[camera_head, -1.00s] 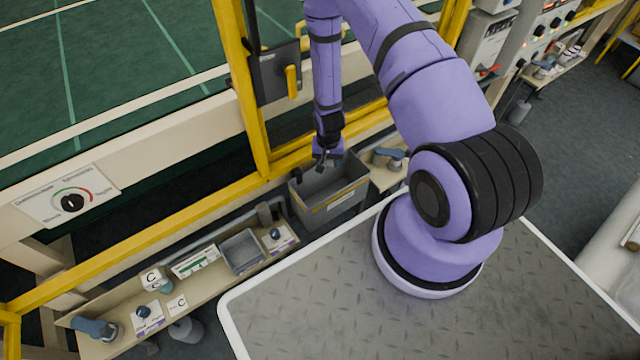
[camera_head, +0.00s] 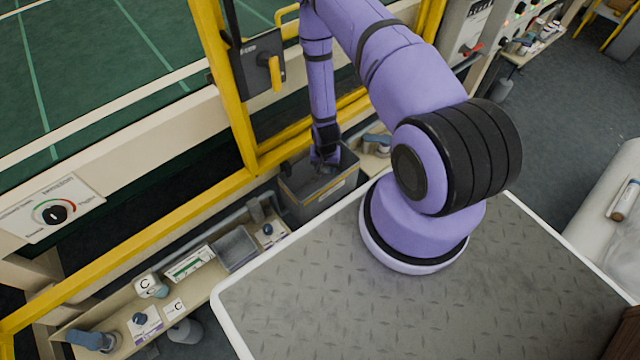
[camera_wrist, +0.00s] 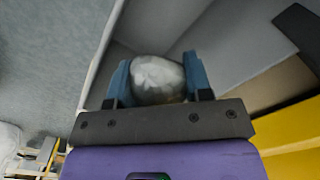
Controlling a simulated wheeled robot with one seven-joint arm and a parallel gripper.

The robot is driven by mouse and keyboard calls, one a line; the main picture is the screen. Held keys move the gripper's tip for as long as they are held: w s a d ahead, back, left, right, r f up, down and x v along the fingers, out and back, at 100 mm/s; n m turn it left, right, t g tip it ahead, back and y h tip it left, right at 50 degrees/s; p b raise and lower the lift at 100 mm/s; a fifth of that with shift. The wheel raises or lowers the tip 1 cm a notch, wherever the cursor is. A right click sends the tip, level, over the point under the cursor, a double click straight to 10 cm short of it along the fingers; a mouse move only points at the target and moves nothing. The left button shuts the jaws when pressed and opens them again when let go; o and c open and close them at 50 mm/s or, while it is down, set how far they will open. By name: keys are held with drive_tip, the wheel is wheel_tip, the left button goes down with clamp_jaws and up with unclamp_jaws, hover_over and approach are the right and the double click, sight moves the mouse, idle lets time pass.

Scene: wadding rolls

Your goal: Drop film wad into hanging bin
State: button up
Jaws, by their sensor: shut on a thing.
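The film wad (camera_wrist: 157,80) is a pale, greyish-white crumpled ball in the wrist view. My gripper (camera_wrist: 160,78) is shut on it, with a blue finger on each side. The hanging bin (camera_head: 322,200) is a grey open-topped box with a yellow stripe and a label, hanging by the yellow frame. In the head view my gripper (camera_head: 322,168) points down at the bin's mouth; its fingertips and the wad are too small and dark to make out there. In the wrist view the bin's pale walls (camera_wrist: 215,40) surround the wad's far side.
A yellow frame (camera_head: 140,235) runs behind the bin, with a dark latch box (camera_head: 258,65) above. A shelf (camera_head: 195,292) with a grey tray (camera_head: 235,248) and small items lies left of the bin. My arm stands over a metal plate deck in front.

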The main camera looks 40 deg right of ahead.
drive_tip(key=shift+f, duration=0.1)
drive_tip(key=o, duration=1.4)
wheel_tip(320, 180, up, 11)
drive_tip(key=shift+f, duration=0.1)
drive_tip(key=shift+s, duration=0.1)
